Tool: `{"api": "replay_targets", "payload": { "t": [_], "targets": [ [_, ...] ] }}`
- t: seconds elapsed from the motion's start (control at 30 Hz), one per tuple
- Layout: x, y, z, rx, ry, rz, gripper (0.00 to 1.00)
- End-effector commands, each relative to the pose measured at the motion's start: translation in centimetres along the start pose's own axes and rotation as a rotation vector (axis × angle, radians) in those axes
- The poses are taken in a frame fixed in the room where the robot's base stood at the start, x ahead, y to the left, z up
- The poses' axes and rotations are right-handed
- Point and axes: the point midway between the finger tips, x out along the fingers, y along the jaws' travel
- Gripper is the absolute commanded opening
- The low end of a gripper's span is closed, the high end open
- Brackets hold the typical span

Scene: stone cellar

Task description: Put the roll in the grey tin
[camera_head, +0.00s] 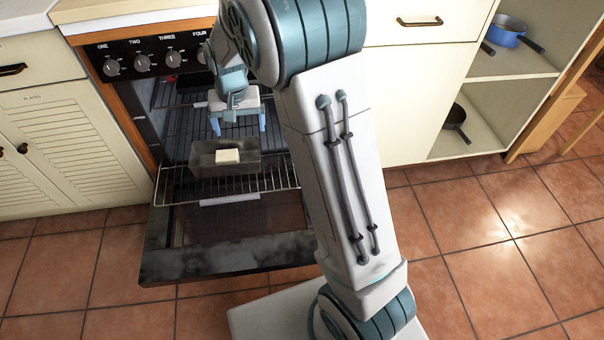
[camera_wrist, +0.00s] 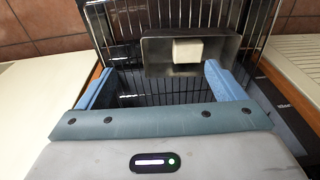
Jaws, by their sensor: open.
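The grey tin (camera_head: 255,168) is a rectangular metal pan on the pulled-out oven rack. A pale cream block (camera_head: 228,156), the only thing I see that could be the roll, lies inside the tin. In the wrist view the tin (camera_wrist: 152,66) shows beyond my fingers, with the pale block (camera_wrist: 190,51) inside it, right of the tin's middle. My gripper (camera_head: 238,126) is open and empty, fingers pointing down, above the rack and just behind the tin in the head view. It is apart from the block.
The oven door (camera_head: 220,248) hangs open below the wire rack (camera_head: 172,190). A control panel with knobs (camera_head: 142,62) is above the opening. A blue pot (camera_head: 507,32) and a dark pan (camera_head: 455,116) stand on open shelves at right. The tiled floor at right is clear.

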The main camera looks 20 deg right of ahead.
Motion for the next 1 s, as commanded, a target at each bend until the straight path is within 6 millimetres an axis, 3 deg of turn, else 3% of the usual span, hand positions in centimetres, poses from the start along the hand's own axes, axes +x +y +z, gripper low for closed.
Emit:
{"api": "replay_targets", "payload": {
  "t": [0.1, 0.3, 0.5, 0.6, 0.8, 1.0],
  "targets": [
    [-3.4, 2.9, 3.7, -0.03, -0.006, -0.013, 0.89],
    [-7.1, 7.0, 10.6, -0.094, -0.013, -0.02, 0.89],
    [-8.8, 10.2, 17.6, -0.157, -0.016, -0.011, 0.89],
    [-8.9, 11.2, 20.1, -0.181, -0.019, -0.003, 0.89],
    [-8.9, 12.1, 22.4, -0.205, -0.021, 0.005, 0.89],
    [-8.8, 12.2, 22.5, -0.207, -0.022, 0.006, 0.89]
  ]
}}
